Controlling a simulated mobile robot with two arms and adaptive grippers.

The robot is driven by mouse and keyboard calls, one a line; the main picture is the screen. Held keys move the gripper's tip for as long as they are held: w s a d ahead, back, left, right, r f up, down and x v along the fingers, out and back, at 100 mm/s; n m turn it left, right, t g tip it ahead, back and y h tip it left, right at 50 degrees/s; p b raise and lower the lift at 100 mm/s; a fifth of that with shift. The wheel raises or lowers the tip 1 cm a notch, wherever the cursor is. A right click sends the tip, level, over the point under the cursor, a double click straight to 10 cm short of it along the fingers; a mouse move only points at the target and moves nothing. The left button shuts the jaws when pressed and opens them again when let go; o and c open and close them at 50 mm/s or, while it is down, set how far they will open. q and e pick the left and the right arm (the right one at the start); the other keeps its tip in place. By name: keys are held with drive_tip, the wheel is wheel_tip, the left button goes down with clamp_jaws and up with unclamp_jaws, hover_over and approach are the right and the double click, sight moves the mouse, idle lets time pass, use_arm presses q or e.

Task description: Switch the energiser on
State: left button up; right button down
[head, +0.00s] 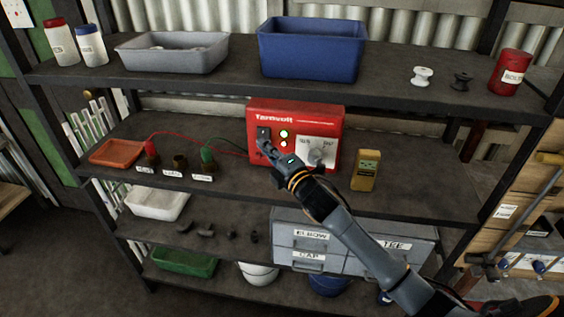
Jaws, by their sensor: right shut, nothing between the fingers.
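The red energiser (295,112) stands on the middle shelf in the head view. Its front has a dark switch (263,132) at the left, a green light (284,133) that looks lit, a red spot below it, and a white panel with a knob (317,155) at the right. My right gripper (265,146) is shut and empty, with its fingertips at the lower part of the switch. I cannot tell whether they touch it. The gripper hides the lower left of the energiser's front. My left gripper is not in view.
A yellow meter (365,170) stands right of the energiser. Left of it are an orange tray (117,152) and labelled terminals with red and green caps (207,156), with wires running to the energiser. Grey drawers (290,228) sit below. A blue bin (311,50) stands on the shelf above.

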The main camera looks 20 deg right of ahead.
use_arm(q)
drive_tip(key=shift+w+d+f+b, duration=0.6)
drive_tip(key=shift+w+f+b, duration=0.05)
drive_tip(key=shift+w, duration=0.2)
use_arm(e)
drive_tip(key=d+v, duration=0.1)
drive_tip(key=v, duration=0.6)
drive_tip(key=shift+r, duration=0.55)
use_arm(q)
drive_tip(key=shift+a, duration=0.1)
use_arm(e)
drive_tip(key=shift+s, duration=0.1)
